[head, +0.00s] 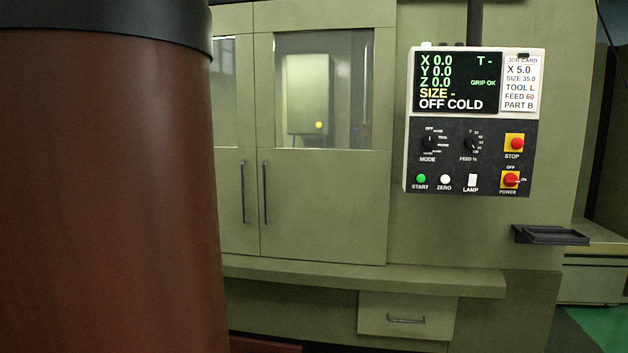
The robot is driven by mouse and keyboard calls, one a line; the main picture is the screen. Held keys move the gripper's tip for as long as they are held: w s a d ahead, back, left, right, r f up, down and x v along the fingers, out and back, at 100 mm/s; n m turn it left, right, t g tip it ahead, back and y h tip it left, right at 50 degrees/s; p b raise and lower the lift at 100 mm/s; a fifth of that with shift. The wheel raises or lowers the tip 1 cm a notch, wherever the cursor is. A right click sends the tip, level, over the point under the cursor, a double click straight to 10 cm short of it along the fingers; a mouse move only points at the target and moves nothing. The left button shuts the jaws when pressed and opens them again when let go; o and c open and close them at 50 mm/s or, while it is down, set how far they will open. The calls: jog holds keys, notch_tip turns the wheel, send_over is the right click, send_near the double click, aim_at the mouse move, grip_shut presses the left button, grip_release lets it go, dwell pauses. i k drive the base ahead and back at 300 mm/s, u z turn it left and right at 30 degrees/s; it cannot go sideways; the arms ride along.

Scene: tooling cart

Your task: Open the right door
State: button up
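The right door (325,205) of the olive-green machine is shut, its left edge meeting the left door (228,180) along a straight seam. It has a window (350,90), through which a pale box with a yellow light shows. Its dark vertical handle (265,193) is near its left edge, beside the seam. The left door's handle (243,192) is just left of the seam. My gripper is not in view.
A control panel (470,155) hangs right of the doors, its screen (455,82) reading "OFF COLD". A ledge (400,278) juts out below the doors, above a drawer (405,318). A small dark tray (550,235) sticks out at the right.

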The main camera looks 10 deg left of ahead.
aim_at(315, 204)
jog(key=i, duration=2.35)
jog(key=u, duration=2.35)
jog(key=i, duration=0.95)
jog(key=z, duration=1.6)
